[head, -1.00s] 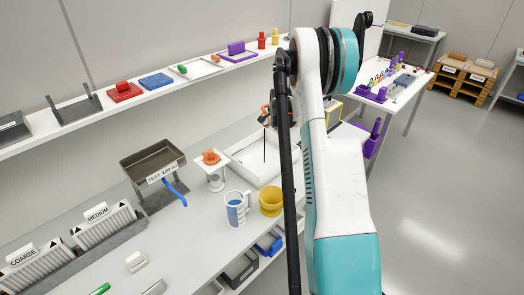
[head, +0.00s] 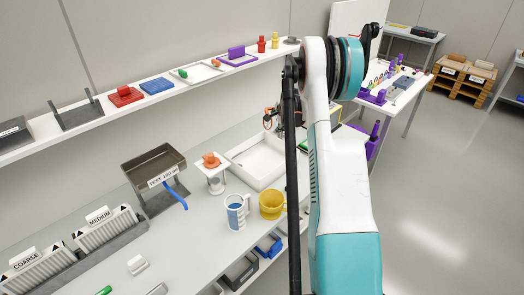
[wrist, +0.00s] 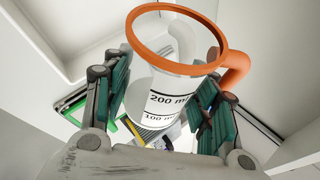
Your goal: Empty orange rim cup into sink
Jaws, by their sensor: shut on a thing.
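The orange rim cup (wrist: 172,84) fills the middle of the wrist view, clear-walled with "200 ml" and "100 ml" marks and an orange handle on its right. My gripper (wrist: 163,100) has its green-padded fingers on both sides of the cup and is shut on it. The cup's mouth faces the wrist camera. I cannot tell whether anything is inside. In the head view, a bit of the orange rim (head: 268,112) shows beside the dark gripper parts, mostly hidden by my arm. The white sink (head: 234,157) is a square basin in the counter, just below and left of the gripper.
A grey test tray (head: 153,165) sits farther left. A wall shelf (head: 150,96) runs behind.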

